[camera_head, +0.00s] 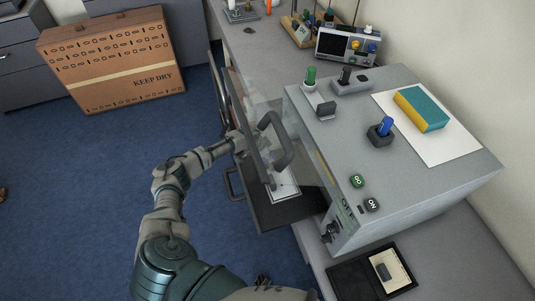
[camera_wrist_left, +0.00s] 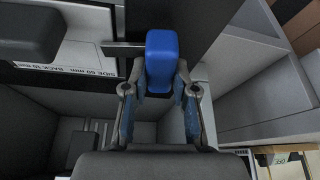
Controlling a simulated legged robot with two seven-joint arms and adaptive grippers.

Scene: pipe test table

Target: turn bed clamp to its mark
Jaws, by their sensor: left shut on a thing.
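In the left wrist view a blue block-like handle (camera_wrist_left: 162,58), which looks like the bed clamp's grip, sits between the fingers of my left gripper (camera_wrist_left: 159,78). The fingers are closed on it from both sides. A dark bar (camera_wrist_left: 122,48) runs left from the handle. In the head view my left gripper (camera_head: 238,146) reaches in at the machine's front-left, partly hidden by a clear door (camera_head: 246,112) and its dark handle. The blue handle is hidden there. I cannot make out the clamp's mark. My right gripper is not in view.
The grey machine (camera_head: 437,180) carries several controls and a teal-and-yellow block (camera_head: 422,108) on top. A dark tray (camera_head: 347,282) lies at its front. Instruments stand at the back. A cardboard box (camera_head: 115,62) stands on the blue floor, which has free room at left.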

